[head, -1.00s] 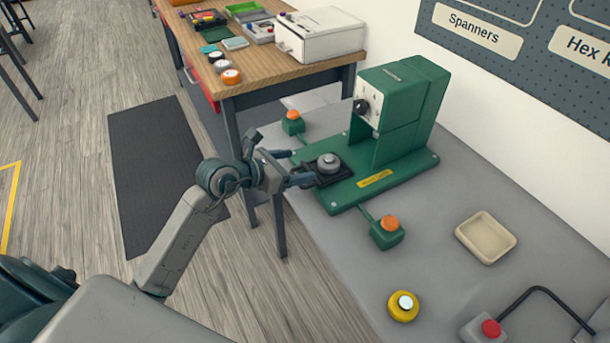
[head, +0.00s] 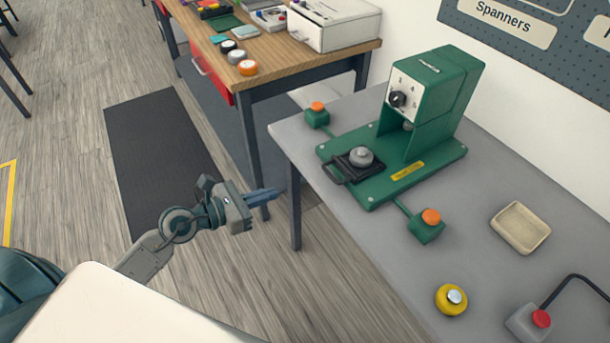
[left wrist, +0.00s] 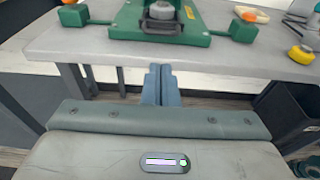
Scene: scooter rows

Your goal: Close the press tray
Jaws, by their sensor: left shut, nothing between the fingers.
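The green press (head: 440,100) stands on the grey bench with a dial on its light front panel. Its black tray (head: 366,173) sticks out from under the head, over the green base, with a handle at its outer end. A grey round piece (head: 361,156) sits on the tray. The tray also shows at the top of the left wrist view (left wrist: 160,26). My left gripper (head: 275,193) is shut and empty, off the bench edge to the left of the tray and apart from it. Its fingers (left wrist: 161,75) point towards the bench. My right gripper is out of view.
Green boxes with orange buttons flank the press, one at the back (head: 317,115) and one in front (head: 427,225). A beige dish (head: 521,228), a yellow button (head: 451,299) and a red-button box (head: 531,321) are on the bench. A wooden table (head: 270,65) stands behind.

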